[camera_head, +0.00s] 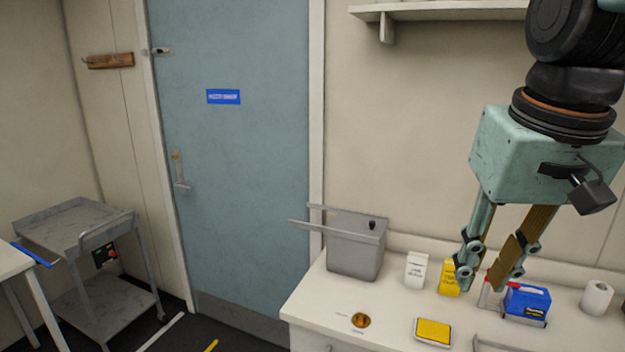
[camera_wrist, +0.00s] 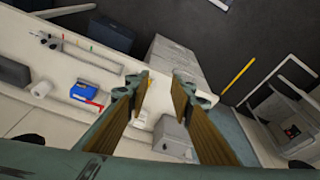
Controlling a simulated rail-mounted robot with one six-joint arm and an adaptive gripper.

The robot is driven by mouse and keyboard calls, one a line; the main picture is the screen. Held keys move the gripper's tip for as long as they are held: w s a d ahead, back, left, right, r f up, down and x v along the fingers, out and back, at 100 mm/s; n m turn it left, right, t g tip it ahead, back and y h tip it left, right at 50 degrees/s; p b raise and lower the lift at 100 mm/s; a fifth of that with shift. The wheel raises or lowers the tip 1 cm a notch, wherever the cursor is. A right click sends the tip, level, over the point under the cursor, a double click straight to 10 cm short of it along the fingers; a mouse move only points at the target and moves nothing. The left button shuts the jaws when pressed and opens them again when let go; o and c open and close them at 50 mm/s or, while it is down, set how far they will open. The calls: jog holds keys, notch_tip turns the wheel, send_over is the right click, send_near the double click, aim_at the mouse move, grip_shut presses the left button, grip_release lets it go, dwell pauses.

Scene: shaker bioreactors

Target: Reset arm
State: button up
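My gripper (camera_head: 482,283) hangs at the right of the head view, pointing down above the white counter (camera_head: 310,305). Its two fingers are apart and nothing is between them. In the wrist view the gripper (camera_wrist: 160,82) also shows spread, tan-lined fingers with empty space between. The yellow carton is partly hidden by the left finger. I cannot tell the exact height of the fingertips above the counter.
On the counter are a grey bin (camera_head: 355,252), a white carton (camera_head: 416,269), a yellow pad (camera_head: 433,331), a small amber dish (camera_head: 360,320) and a white roll (camera_head: 596,298). A wall shelf (camera_head: 440,12) is above. A grey cart (camera_head: 78,230) stands left, near the blue door (camera_head: 240,150).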

jog(key=s+a+f, duration=0.2)
jog(key=s, duration=0.5)
jog(key=s+a+f+n+t+b, duration=0.1)
jog(key=s+f, duration=0.2)
jog(key=s, duration=0.3)
jog(key=shift+s+a+f+b, duration=0.15)
jog(key=shift+s+a+b, duration=0.15)
jog(key=shift+s+a, duration=0.1)
dwell(0.7)
